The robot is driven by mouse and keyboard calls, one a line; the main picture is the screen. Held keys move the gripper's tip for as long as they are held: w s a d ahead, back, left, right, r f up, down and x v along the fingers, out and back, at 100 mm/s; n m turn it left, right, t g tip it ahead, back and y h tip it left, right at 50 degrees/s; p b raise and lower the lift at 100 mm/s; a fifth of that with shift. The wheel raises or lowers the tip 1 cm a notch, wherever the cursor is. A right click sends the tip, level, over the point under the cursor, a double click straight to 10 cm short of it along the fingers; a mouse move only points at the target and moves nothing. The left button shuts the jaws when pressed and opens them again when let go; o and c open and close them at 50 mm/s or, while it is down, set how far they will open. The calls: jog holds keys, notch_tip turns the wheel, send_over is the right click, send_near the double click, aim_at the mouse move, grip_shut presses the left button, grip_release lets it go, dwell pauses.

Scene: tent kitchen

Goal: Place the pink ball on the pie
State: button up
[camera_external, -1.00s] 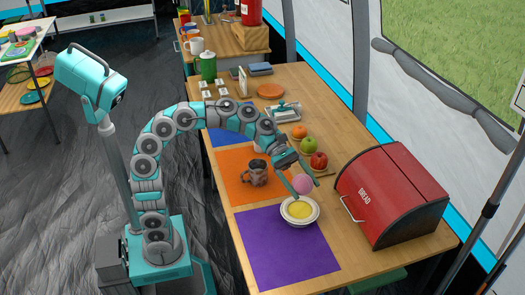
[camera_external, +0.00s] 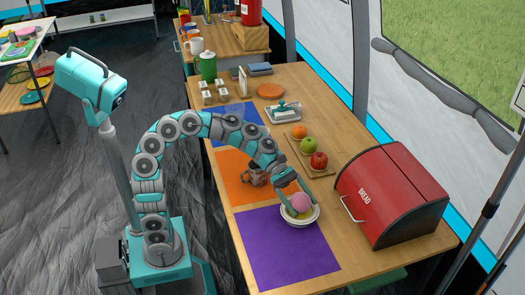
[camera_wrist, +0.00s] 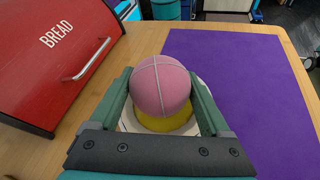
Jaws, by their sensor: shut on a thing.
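The pink ball (camera_external: 300,202) is between the fingers of my gripper (camera_external: 298,205), which is shut on it. In the wrist view the ball (camera_wrist: 160,86) sits between both fingertips (camera_wrist: 162,88), with pale seam lines on it. The pie (camera_wrist: 168,124) shows as a yellow surface just under the ball, in a white dish (camera_external: 301,221). The ball hides most of the pie. I cannot tell whether the ball touches the pie. The dish stands at the right edge of the purple mat (camera_external: 280,258).
A red bread box (camera_external: 392,195) stands right of the dish. A board with an orange, a green apple and a red apple (camera_external: 318,161) lies behind it. A brown mug (camera_external: 254,176) on the orange mat (camera_external: 232,182) is partly hidden by my arm. The purple mat is mostly clear.

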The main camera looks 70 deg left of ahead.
jog(key=o, duration=1.2)
jog(key=shift+c, duration=0.2)
jog(key=shift+a+r, duration=0.1)
jog(key=shift+r, duration=0.05)
jog(key=v, duration=1.1)
jog(key=shift+a, duration=0.4)
jog(key=shift+s+r, duration=0.1)
jog(key=shift+s, duration=0.05)
